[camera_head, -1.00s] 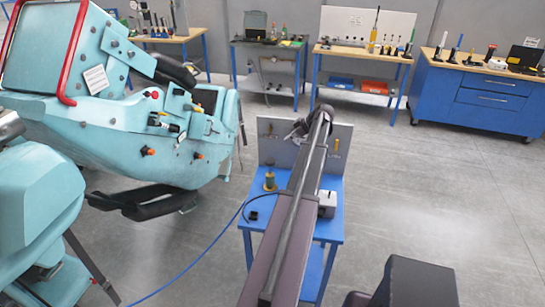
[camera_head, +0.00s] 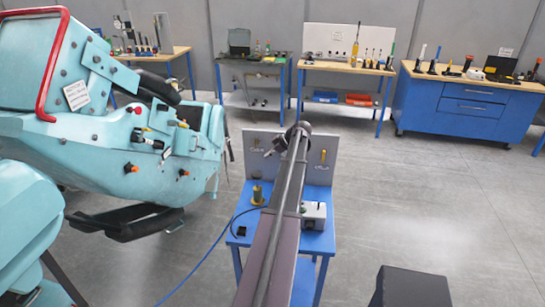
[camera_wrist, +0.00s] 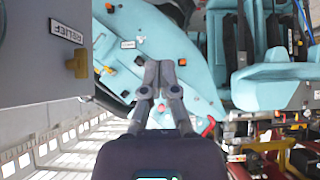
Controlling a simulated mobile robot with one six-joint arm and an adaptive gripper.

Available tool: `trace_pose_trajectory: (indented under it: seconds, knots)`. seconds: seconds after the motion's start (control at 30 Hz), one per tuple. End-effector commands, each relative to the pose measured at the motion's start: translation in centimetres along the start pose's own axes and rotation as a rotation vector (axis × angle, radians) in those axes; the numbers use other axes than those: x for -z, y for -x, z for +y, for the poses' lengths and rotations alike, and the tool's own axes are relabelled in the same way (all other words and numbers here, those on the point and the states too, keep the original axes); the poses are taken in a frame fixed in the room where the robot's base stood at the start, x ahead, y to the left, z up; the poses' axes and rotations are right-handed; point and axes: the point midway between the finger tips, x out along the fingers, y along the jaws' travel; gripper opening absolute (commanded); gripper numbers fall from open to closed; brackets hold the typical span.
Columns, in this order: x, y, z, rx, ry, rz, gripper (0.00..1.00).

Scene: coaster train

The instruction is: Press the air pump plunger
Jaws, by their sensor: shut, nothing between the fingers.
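A small blue stand (camera_head: 318,243) with a grey upright back panel stands ahead of me. My gripper (camera_head: 268,154) is in front of the panel, above the stand and apart from the yellow piece. In the wrist view my gripper (camera_wrist: 159,66) has its fingers together and empty. No plunger shows clearly there.
The panel has yellow levers; one labelled RELIEF (camera_wrist: 77,64) shows in the wrist view. The blue hose (camera_head: 200,262) runs across the floor. A large teal coaster car (camera_head: 100,150) fills the left. Benches stand along the back wall.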

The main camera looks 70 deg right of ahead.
Motion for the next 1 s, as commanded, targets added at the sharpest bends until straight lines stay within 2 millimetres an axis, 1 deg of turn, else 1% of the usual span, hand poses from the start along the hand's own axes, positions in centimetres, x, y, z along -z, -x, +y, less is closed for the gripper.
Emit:
trace_pose_trajectory:
  seconds: [0.03,0.57,1.0]
  knots:
    - [-0.3,-0.9,0.0,0.001,0.001,0.0,0.0]
    - [-0.2,-6.5,0.0,0.001,0.001,0.0,0.0]
    - [-2.5,-8.4,0.0,0.0,-0.001,0.001,0.0]
